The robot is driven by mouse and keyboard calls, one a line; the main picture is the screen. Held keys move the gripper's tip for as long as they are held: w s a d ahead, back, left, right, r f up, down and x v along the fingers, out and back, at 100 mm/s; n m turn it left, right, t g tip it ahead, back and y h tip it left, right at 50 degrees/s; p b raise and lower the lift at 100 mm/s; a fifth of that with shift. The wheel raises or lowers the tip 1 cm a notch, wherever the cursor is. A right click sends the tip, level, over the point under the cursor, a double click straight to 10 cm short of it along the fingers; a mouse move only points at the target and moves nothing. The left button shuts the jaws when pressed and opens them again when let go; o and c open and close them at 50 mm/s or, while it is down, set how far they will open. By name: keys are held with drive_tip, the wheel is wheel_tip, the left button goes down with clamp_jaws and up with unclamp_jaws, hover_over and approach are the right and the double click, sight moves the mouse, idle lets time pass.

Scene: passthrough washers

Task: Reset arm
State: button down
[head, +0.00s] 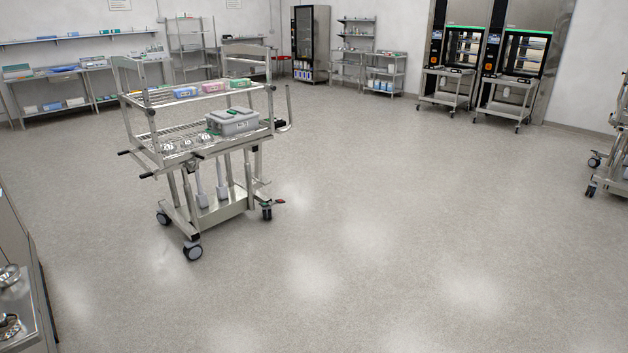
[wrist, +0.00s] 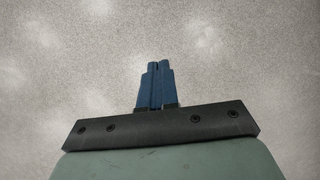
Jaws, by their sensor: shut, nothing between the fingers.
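My gripper (wrist: 158,66) shows in the wrist view, with its blue fingers together and nothing between them. It hangs over bare speckled grey floor (wrist: 60,60) and touches nothing there. My gripper and arm do not show in the head view.
A metal cart (head: 205,215) on casters stands left of centre, carrying a grey lidded box (head: 233,122) and small coloured boxes. Two washers (head: 460,55) with trolleys line the back right. Shelves (head: 60,85) stand at the back left. A counter (head: 15,270) edges the near left.

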drive_tip(key=s+d+f+m+g, duration=0.1)
drive_tip(key=s+d+m, duration=0.1)
drive_tip(key=s+d, duration=0.5)
drive_tip(key=s+d+f+m+g+y, duration=0.1)
drive_tip(key=s+d+f+m+g, duration=0.1)
drive_tip(key=s+d, duration=0.6)
drive_tip(key=s, duration=0.6)
drive_tip(key=shift+f+m, duration=0.15)
drive_tip(key=shift+m, duration=0.25)
